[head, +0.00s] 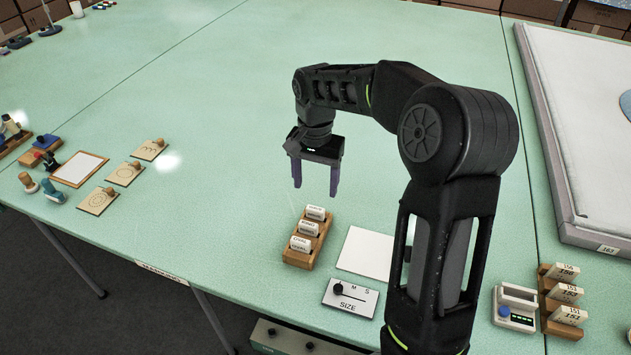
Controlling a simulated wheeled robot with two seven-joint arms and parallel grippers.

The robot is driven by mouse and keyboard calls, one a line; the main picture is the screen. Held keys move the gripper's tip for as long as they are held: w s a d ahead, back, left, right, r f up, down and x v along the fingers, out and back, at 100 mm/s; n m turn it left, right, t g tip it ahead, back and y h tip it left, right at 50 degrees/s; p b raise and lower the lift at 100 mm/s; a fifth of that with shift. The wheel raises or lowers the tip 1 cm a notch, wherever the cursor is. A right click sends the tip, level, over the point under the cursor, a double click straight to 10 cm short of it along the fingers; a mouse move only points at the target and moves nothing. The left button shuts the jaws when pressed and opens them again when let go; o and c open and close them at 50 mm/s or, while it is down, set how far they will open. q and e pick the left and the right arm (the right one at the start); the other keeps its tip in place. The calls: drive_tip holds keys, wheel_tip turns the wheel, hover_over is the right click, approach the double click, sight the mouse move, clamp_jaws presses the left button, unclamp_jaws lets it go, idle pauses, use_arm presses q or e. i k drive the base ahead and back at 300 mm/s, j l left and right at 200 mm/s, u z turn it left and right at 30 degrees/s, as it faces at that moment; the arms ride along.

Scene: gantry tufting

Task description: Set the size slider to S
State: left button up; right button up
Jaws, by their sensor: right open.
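The size slider (351,299) is a light plate marked SIZE near the table's front edge. Its black knob (338,289) sits at the left end of the slot. The letters M and S show to the right of the knob, with S farthest right. My right gripper (315,190) is open and empty, its purple fingers pointing down. In the picture it is above and left of the slider, apart from it, beyond the wooden rack. My left gripper is not in view.
A wooden rack (294,258) with white labelled blocks stands left of the slider. A white sheet (366,252) lies behind it. A small device (515,308) and a numbered card rack (549,299) are at the right. Stamps and wooden plates (98,201) lie left. The table's middle is clear.

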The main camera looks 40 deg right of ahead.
sight(338, 288)
drive_tip(key=k+j, duration=0.8)
drive_tip(key=j, duration=0.1)
